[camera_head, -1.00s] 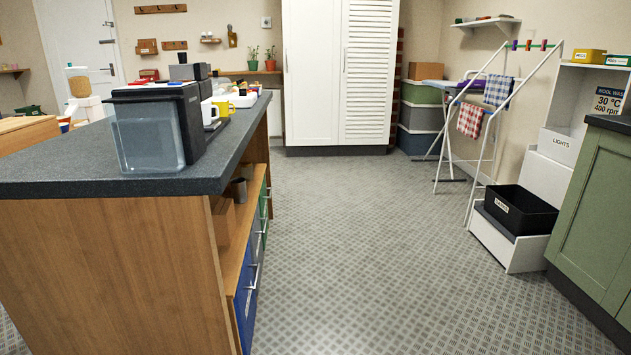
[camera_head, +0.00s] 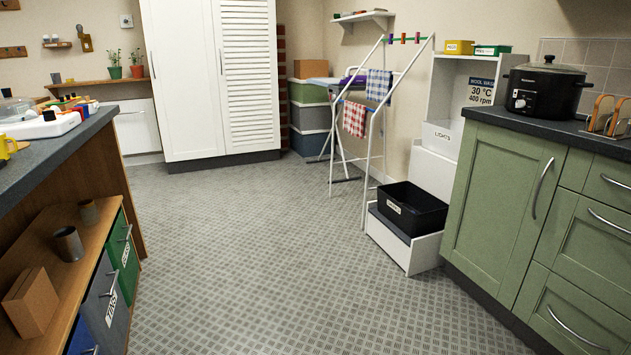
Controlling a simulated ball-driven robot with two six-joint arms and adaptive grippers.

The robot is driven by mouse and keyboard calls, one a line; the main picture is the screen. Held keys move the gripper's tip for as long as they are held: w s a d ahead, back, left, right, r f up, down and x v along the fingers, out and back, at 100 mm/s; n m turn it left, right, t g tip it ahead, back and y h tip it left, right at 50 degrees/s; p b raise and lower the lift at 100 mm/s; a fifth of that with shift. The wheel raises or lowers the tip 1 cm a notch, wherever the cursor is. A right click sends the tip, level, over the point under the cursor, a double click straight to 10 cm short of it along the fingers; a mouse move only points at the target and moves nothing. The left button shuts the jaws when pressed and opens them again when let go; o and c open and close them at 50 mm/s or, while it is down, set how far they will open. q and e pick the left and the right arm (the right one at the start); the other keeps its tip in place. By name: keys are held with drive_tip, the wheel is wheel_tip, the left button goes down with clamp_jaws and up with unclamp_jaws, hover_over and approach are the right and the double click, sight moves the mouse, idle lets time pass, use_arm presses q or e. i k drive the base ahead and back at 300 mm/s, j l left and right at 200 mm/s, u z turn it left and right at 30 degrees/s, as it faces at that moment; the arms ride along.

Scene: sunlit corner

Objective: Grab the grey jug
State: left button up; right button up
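I cannot make out a clear grey jug. A grey cylindrical vessel (camera_head: 68,244) stands on the open shelf (camera_head: 48,225) of the island at the left; no handle or spout shows. A smaller grey-brown vessel (camera_head: 89,212) stands behind it. Neither of my grippers is in view.
The island worktop (camera_head: 60,150) borders the left, with a yellow mug (camera_head: 5,147) at the picture's edge. Green cabinets (camera_head: 505,205) carry a black slow cooker (camera_head: 543,88) at right. A drying rack (camera_head: 375,110) and black bin (camera_head: 412,208) stand beyond. The middle floor (camera_head: 265,260) is clear.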

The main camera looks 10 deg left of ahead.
sight(57, 77)
drive_tip(key=i+u, duration=0.4)
drive_tip(key=i, duration=0.3)
drive_tip(key=i+l+u, duration=0.2)
drive_tip(key=i+u, duration=0.2)
drive_tip(key=i, duration=0.25)
drive_tip(key=i+u, duration=0.35)
drive_tip(key=i, duration=2)
drive_tip(key=i+l, duration=0.1)
drive_tip(key=i, duration=2.35)
drive_tip(key=i+j+u, duration=0.25)
drive_tip(key=i+u, duration=0.25)
drive_tip(key=i, duration=0.25)
drive_tip(key=i+u, duration=0.5)
drive_tip(key=i, duration=0.25)
drive_tip(key=i+l+u, duration=0.3)
drive_tip(key=i+u, duration=0.15)
drive_tip(key=i, duration=0.25)
drive_tip(key=i+j+z, duration=0.1)
drive_tip(key=i, duration=0.75)
drive_tip(key=i+j, duration=0.15)
drive_tip(key=i, duration=0.75)
drive_tip(key=z, duration=0.05)
